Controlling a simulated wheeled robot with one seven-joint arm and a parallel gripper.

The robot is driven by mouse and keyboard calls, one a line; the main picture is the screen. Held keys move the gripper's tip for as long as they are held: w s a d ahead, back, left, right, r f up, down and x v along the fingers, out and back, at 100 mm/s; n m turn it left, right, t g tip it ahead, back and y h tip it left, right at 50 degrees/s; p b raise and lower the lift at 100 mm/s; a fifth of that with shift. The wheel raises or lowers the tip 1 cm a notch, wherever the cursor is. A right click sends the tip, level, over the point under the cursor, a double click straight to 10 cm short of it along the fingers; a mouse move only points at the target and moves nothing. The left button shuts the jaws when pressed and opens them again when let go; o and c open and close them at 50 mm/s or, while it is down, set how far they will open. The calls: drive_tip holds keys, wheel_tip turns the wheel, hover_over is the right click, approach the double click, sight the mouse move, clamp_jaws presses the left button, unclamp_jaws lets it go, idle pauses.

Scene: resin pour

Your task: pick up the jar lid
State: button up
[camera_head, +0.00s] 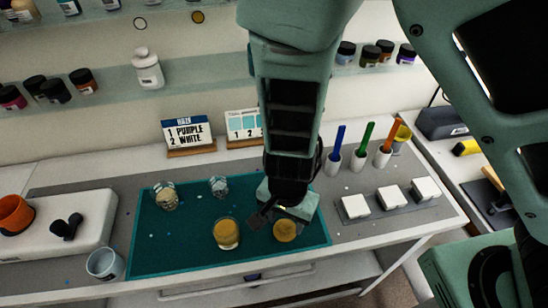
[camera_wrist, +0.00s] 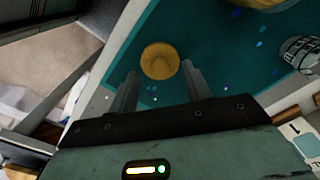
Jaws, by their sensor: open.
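The jar lid, a round gold disc (camera_head: 285,231), lies flat on the teal mat (camera_head: 160,255) near its front right part. In the wrist view the lid (camera_wrist: 160,61) shows just beyond and between my two fingertips. My gripper (camera_head: 272,213) is open and empty, pointing down over the mat just behind and left of the lid. My wrist and gripper hide part of the mat. A glass jar with amber content (camera_head: 227,234) stands left of the lid.
Two small glass jars (camera_head: 166,196) (camera_head: 219,186) stand at the mat's back. Three white blocks (camera_head: 394,196) and upright colored sticks in cups (camera_head: 334,162) are at right. A grey cup (camera_head: 105,264) stands left. The mat's front strip is mostly clear.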

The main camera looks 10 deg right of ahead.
drive_tip(key=shift+f, duration=0.7)
drive_tip(key=c, duration=1.1)
drive_tip(key=shift+o, duration=0.2)
drive_tip(key=shift+r, duration=0.1)
